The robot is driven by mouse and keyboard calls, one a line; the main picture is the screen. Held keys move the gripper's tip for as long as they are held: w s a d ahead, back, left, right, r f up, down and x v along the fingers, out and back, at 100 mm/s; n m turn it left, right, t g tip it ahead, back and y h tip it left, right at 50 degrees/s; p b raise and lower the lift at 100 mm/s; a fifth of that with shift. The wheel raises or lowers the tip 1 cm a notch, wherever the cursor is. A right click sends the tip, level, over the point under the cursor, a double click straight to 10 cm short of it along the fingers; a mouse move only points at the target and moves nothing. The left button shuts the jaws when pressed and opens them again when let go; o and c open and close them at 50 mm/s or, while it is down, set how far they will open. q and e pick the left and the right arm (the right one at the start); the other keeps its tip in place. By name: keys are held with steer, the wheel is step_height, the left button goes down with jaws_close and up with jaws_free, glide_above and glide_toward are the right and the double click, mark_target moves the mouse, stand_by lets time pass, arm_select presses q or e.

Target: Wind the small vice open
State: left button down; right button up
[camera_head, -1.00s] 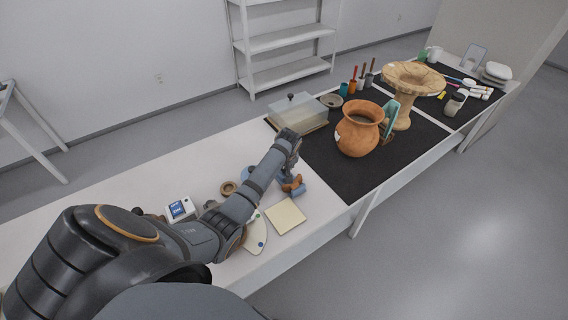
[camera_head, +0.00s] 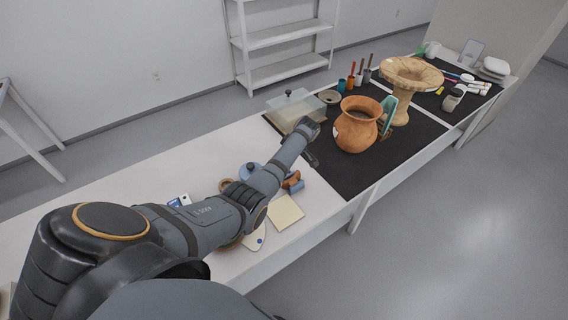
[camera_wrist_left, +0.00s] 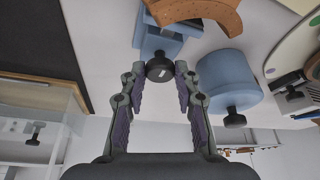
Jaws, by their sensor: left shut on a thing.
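The small blue vice (camera_head: 297,186) stands on the white table with a curved orange-brown sherd (camera_head: 291,179) at its jaws. In the left wrist view the vice body (camera_wrist_left: 165,42) shows, with the sherd (camera_wrist_left: 205,12) above it and a round black knob (camera_wrist_left: 159,69) with a white mark facing me. My left gripper (camera_head: 312,161) is beside the vice, at the edge of the black mat. In the left wrist view its fingers (camera_wrist_left: 161,78) stand on both sides of the knob, shut on it. My right gripper is in neither view.
A blue round pot with a black knob (camera_wrist_left: 224,82) stands beside the vice. A clear-lidded box (camera_head: 293,108) is behind my wrist. An orange jar (camera_head: 357,126) stands on the black mat (camera_head: 345,178). A cream square pad (camera_head: 286,213) lies near the front edge.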

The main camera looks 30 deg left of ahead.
arm_select(q)
steer(key=shift+n, duration=0.4)
steer(key=c, duration=1)
jaws_free()
steer(key=shift+a, duration=0.1)
steer(key=v, duration=1.2)
steer(key=shift+w, duration=0.25)
